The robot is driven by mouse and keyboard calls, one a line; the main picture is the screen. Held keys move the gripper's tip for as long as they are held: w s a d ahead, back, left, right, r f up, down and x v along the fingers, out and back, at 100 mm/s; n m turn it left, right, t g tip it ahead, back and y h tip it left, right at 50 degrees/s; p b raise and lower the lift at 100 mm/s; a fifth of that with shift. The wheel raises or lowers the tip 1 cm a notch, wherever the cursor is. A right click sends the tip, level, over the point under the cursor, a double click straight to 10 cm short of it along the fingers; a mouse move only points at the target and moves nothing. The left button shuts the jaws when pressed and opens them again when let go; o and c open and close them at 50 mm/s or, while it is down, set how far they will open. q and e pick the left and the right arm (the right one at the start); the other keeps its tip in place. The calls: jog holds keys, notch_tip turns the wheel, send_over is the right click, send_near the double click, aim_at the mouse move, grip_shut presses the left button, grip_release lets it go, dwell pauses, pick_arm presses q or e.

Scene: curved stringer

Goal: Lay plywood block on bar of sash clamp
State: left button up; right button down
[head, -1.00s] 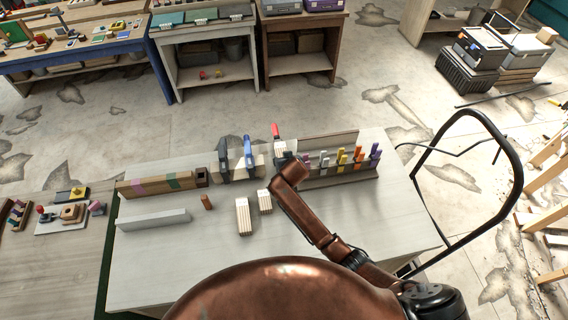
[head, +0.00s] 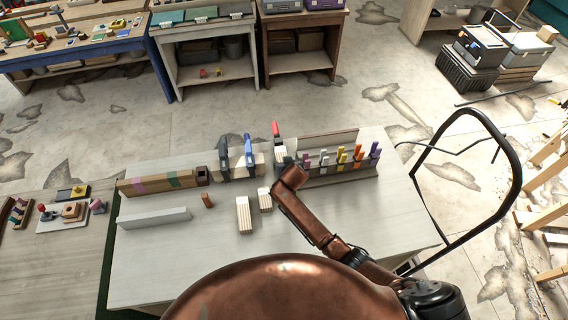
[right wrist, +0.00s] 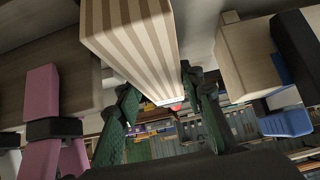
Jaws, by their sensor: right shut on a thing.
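My right gripper (right wrist: 163,108) is shut on a striped plywood block (right wrist: 135,45), which fills the upper middle of the right wrist view. In the head view, the wrist's copper link hides most of this gripper, and a pale striped block (head: 280,143) shows just beyond it. Two more plywood blocks (head: 243,215) (head: 265,199) stand on the table in front. At the table's back are a dark clamp (head: 224,157), a blue clamp (head: 249,150) and a red-ended clamp (head: 275,129). Which bar is the sash clamp's, and whether the held block touches it, I cannot tell. My left gripper is not in view.
A rack (head: 330,174) of purple, yellow and orange clamps stands right of my right gripper. A long wooden piece (head: 158,183), a pale bar (head: 155,217) and a small brown block (head: 207,200) lie at the left. The table's front left (head: 170,260) is clear.

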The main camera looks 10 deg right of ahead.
jog(key=c, duration=1.3)
grip_release()
jog(key=shift+f, duration=0.1)
jog(key=shift+r, duration=0.25)
jog(key=v, duration=1.2)
jog(key=shift+r, duration=0.35)
